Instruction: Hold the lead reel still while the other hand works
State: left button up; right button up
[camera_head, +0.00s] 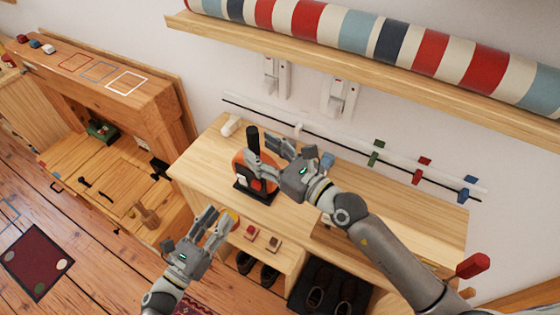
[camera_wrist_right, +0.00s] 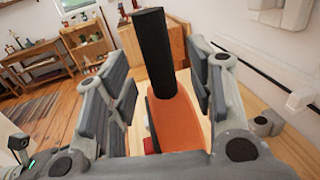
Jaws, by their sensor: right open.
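The lead reel (camera_head: 240,161) is an orange drum with a black upright handle (camera_head: 253,141) on a dark base, standing on the wooden bench top. My right gripper (camera_head: 263,155) is at its right side, open. In the right wrist view the reel's orange body (camera_wrist_right: 173,118) and black handle (camera_wrist_right: 153,50) stand between the spread fingers, with gaps on both sides. My left gripper (camera_head: 216,221) is lower, in front of the bench edge, with its fingers apart and nothing seen between them. The right gripper hides part of the reel.
The bench top (camera_head: 400,205) is mostly clear to the right. A wall rail carries green, red (camera_head: 422,168) and blue clips. A shelf with a striped roll (camera_head: 380,38) hangs above. Shoes (camera_head: 316,288) sit below. A red-handled tool (camera_head: 473,265) is at lower right.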

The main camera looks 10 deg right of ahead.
aim_at(258, 148)
jog(key=shift+x, duration=1.5)
grip_shut()
pick_arm(q)
jog(key=shift+w+r, duration=0.1)
jog(key=shift+r, duration=0.05)
jog(key=c, duration=0.4)
jog(key=w+r, duration=0.1)
jog(key=r, duration=0.1)
jog(key=w+r+m, duration=0.2)
jog(key=r, duration=0.1)
jog(key=shift+w+a+r, duration=0.1)
jog(key=shift+a+r, duration=0.2)
jog(key=shift+a, duration=0.1)
grip_shut()
notch_tip(258, 148, up, 5)
jog(key=d+m+g, duration=0.1)
jog(key=g, duration=0.1)
jog(key=s+a+f+g+y, duration=0.3)
jog(key=s, duration=0.4)
jog(key=shift+s+a+f+n+y, duration=0.25)
jog(key=shift+s+a+n+y, duration=0.05)
jog(key=shift+s+a+y, duration=0.1)
